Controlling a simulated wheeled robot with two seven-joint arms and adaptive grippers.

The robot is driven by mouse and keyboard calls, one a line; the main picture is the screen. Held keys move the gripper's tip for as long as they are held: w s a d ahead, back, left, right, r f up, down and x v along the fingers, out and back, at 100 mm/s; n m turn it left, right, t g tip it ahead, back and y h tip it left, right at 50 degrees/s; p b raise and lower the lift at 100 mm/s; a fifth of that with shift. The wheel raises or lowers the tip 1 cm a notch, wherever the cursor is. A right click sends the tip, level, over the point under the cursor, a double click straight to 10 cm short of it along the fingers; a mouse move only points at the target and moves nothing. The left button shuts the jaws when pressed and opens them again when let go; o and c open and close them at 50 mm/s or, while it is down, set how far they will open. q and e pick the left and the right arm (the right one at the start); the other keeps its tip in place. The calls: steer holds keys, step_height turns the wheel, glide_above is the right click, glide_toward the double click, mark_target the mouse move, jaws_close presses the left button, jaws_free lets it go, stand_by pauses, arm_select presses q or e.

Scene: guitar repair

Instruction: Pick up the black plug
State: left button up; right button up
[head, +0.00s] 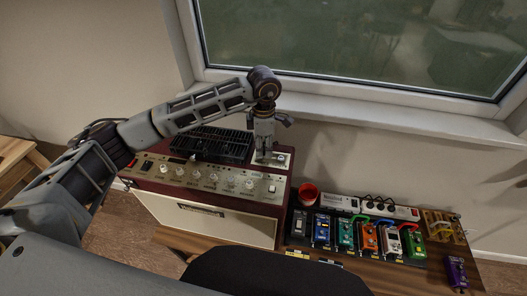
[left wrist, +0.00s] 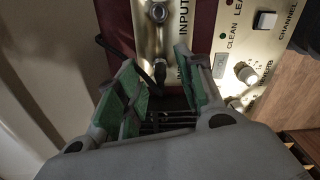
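In the left wrist view, the black plug (left wrist: 160,71) sits at the gold input panel (left wrist: 167,42) of the amplifier, with a thin black cable close by on its left. My left gripper (left wrist: 168,88) is open, with its green-padded fingers on either side of the area just below the plug. I cannot tell whether a finger touches the plug. In the head view, my left gripper (head: 265,156) points down over the right end of the dark red amplifier (head: 220,196). The plug cannot be made out in that view. My right gripper is out of view.
A black grille (head: 215,144) and several knobs are on the amplifier beside the gripper. To the right are a red cup (head: 308,191), a white power strip (head: 391,209), several colored pedals (head: 368,237) and a purple pedal (head: 456,271). The window sill (head: 400,118) runs behind.

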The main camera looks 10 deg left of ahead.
arm_select(q)
steer(key=shift+f, duration=0.3)
steer(key=shift+c, duration=0.5)
jaws_close()
